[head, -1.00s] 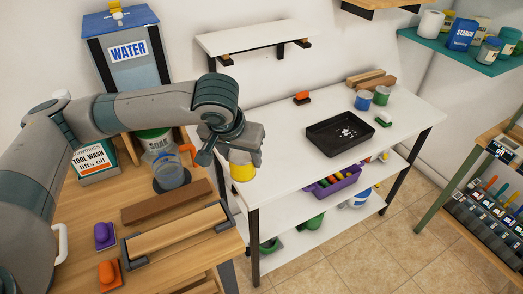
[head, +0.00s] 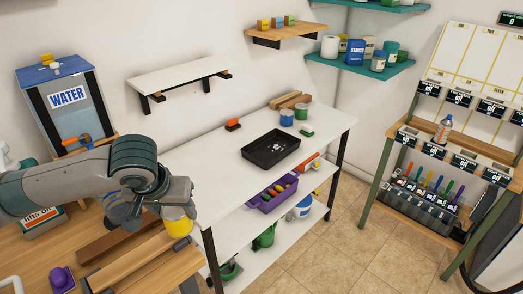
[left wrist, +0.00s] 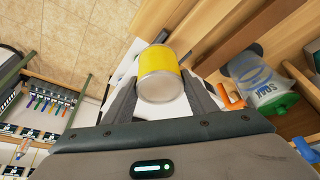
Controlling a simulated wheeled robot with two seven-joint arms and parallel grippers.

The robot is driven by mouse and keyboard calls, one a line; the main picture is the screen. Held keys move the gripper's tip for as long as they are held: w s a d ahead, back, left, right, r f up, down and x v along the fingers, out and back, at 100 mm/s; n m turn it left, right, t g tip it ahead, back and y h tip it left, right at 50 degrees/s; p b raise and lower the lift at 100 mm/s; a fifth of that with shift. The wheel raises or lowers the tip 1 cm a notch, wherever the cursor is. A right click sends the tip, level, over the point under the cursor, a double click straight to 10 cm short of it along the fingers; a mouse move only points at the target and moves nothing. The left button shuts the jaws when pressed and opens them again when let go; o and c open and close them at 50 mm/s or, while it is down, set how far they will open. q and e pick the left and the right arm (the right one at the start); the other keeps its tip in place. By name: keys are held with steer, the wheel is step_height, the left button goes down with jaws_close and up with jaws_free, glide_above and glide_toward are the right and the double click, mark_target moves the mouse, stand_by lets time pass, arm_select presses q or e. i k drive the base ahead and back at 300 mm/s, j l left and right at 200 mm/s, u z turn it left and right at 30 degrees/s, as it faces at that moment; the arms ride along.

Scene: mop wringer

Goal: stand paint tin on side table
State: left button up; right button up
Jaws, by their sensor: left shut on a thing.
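A yellow paint tin (head: 178,222) with a pale metal end is held in my left gripper (head: 176,203). In the left wrist view the tin (left wrist: 160,72) sits between the two fingers, which press on its sides. In the head view the tin hangs near the left end of a white table (head: 222,222), by the wooden workbench (head: 62,250). I cannot tell whether it touches anything below. The white table is probably the side table. My right gripper is not in view.
On the white table are a black tray (head: 271,149), a blue tin (head: 287,118), a green-labelled tin (head: 301,112), wooden blocks (head: 289,100) and a red-orange item (head: 233,124). Its front left part is clear. A purple basket (head: 272,193) is on the shelf below.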

mark_target(217, 192)
steer(key=k, duration=0.85)
steer(key=u, duration=2.05)
steer(key=i+l, duration=0.1)
steer(key=l, duration=2.35)
steer(key=i+l, duration=0.15)
steer(key=l, duration=1.1)
steer(key=i, duration=0.35)
